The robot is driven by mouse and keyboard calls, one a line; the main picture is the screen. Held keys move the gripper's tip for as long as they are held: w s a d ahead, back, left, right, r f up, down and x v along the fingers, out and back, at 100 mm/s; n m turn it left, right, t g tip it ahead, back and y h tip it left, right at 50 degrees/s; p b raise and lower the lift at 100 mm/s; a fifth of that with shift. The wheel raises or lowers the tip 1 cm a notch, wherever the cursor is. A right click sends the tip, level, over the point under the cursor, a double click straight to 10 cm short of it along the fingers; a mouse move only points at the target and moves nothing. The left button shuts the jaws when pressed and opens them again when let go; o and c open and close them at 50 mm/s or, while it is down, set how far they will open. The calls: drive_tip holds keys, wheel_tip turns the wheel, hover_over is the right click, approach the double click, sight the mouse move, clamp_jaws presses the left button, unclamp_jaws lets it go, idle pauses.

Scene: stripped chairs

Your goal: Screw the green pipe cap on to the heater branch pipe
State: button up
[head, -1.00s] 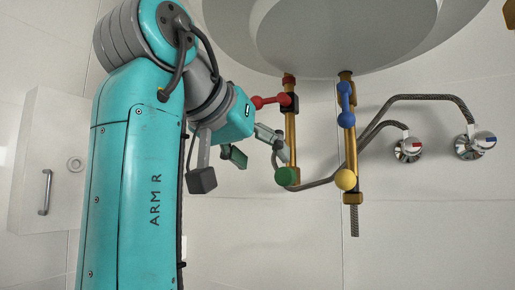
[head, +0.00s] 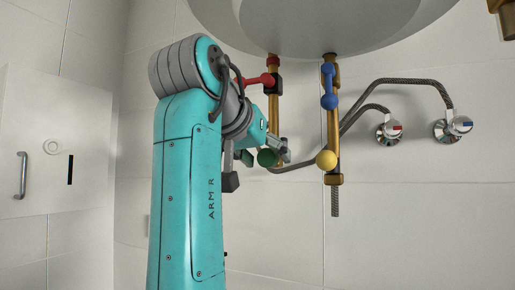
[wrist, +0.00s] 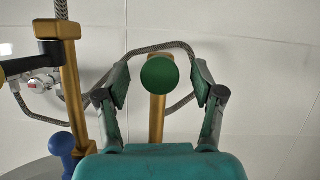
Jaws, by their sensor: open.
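The green pipe cap (head: 267,157) is a round knob at the lower end of the left brass pipe (head: 273,118), under the basin. In the wrist view the cap (wrist: 159,74) faces me and covers the end of its pipe (wrist: 157,118). My gripper (head: 265,154) is open around the cap. In the wrist view my gripper (wrist: 160,82) has one finger on each side of the cap, with a gap on both sides. How deep the fingers reach along the cap is hard to tell, and the thread is hidden.
A second brass pipe (head: 333,125) with a blue lever (head: 329,88) and yellow ball (head: 326,160) stands close on the right. A red lever (head: 256,79) sits above my gripper. The basin (head: 300,20) hangs overhead. Braided hoses (head: 405,82) run to two wall valves (head: 454,127).

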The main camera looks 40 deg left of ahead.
drive_tip(key=shift+w+f, duration=0.1)
drive_tip(key=shift+w, duration=0.1)
clamp_jaws()
drive_tip(key=m+y, duration=0.2)
drive_tip(key=m, duration=0.1)
drive_tip(key=shift+g, duration=0.3)
drive_tip(key=m+y, duration=0.1)
drive_tip(key=m, duration=0.1)
drive_tip(key=shift+m+y, duration=0.3)
drive_tip(key=shift+y, duration=0.1)
drive_tip(key=shift+m+y, duration=0.4)
drive_tip(key=shift+m, duration=0.3)
drive_tip(key=m+t+y, duration=0.1)
drive_tip(key=m+y, duration=0.1)
drive_tip(key=m, duration=0.2)
drive_tip(key=shift+m, duration=0.3)
